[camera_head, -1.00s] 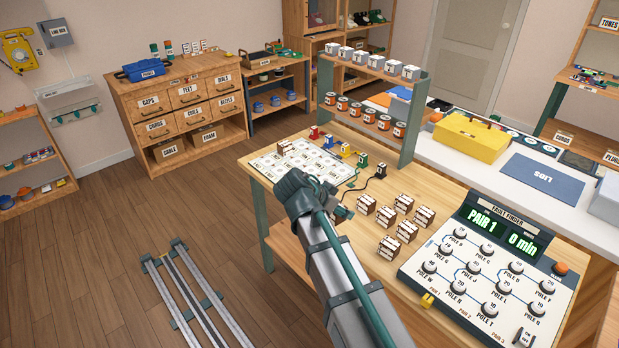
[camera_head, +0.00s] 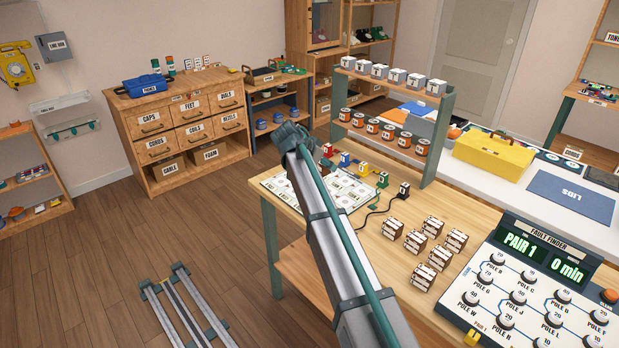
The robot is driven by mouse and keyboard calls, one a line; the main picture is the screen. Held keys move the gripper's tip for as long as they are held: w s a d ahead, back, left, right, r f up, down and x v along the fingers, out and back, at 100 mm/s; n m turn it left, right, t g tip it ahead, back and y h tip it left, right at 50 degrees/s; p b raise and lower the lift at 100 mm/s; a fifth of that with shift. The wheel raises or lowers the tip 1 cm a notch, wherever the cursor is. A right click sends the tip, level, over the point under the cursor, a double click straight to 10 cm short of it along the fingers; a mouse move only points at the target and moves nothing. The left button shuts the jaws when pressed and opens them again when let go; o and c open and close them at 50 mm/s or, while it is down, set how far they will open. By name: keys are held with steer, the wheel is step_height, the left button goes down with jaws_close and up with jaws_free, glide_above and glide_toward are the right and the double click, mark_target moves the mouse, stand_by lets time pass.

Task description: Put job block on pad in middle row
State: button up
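Several job blocks, brown with white labelled faces, stand in a cluster on the wooden table; one job block (camera_head: 414,241) is near the middle of the cluster. The white pad (camera_head: 348,192) with its grid of marked cells lies on the table left of them. My wrist is over the far left edge of the pad. My gripper's fingers are hidden behind the arm, so I cannot see whether they hold anything.
The fault finder (camera_head: 540,275) fills the table's right side. A green-framed rack (camera_head: 440,125) with cans and boxes rises at the back edge.

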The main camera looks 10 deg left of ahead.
steer(key=w+a+f+p, duration=0.1)
steer(key=w+f, duration=0.1)
steer(key=w, duration=0.1)
steer(key=w+a+f+p, duration=0.1)
steer(key=w+f, duration=0.2)
steer(key=w, duration=0.1)
steer(key=w+a+f+p, duration=0.1)
steer(key=w+f, duration=0.1)
steer(key=w, duration=0.2)
steer(key=shift+a+f, duration=0.3)
steer(key=shift+f, duration=0.1)
steer(key=shift+w+a+f+p, duration=0.15)
steer(key=shift+w+f+p, duration=0.15)
steer(key=shift+w+f, duration=0.2)
step_height(320, 180, down, 3)
steer(key=shift+w+f+p, duration=0.1)
steer(key=shift+p, duration=0.7)
steer(key=shift+f, duration=0.3)
steer(key=shift+f, duration=0.15)
steer(key=o, duration=1.2)
